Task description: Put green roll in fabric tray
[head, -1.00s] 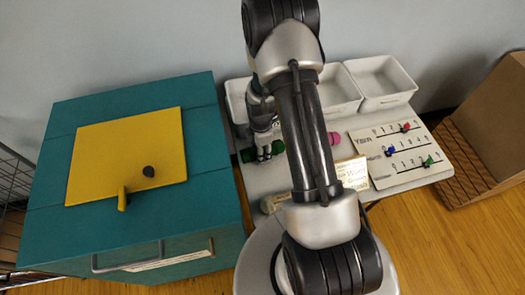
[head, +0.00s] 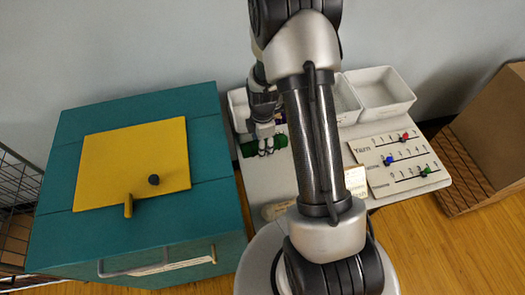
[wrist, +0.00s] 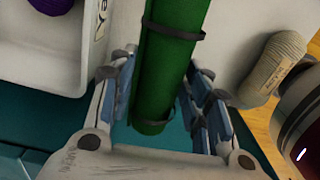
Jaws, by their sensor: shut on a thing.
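The green roll (wrist: 165,75) is a dark green cylinder with dark bands around it. In the wrist view it lies between the blue-padded fingers of my gripper (wrist: 165,92), which is shut on it. In the head view my gripper (head: 266,150) holds the green roll (head: 279,141) over the left part of the white table, just in front of the left white tray (head: 237,112). A middle tray (head: 347,100) and a right tray (head: 380,95) stand at the back, partly hidden by my arm. I cannot read which is the fabric tray.
A white tray (wrist: 50,45) with a purple yarn ball (wrist: 52,5) is close by in the wrist view. A beige yarn skein (wrist: 272,68) lies on the table. A slider board (head: 398,163) sits at right. A teal chest (head: 75,235) with a yellow panel stands left.

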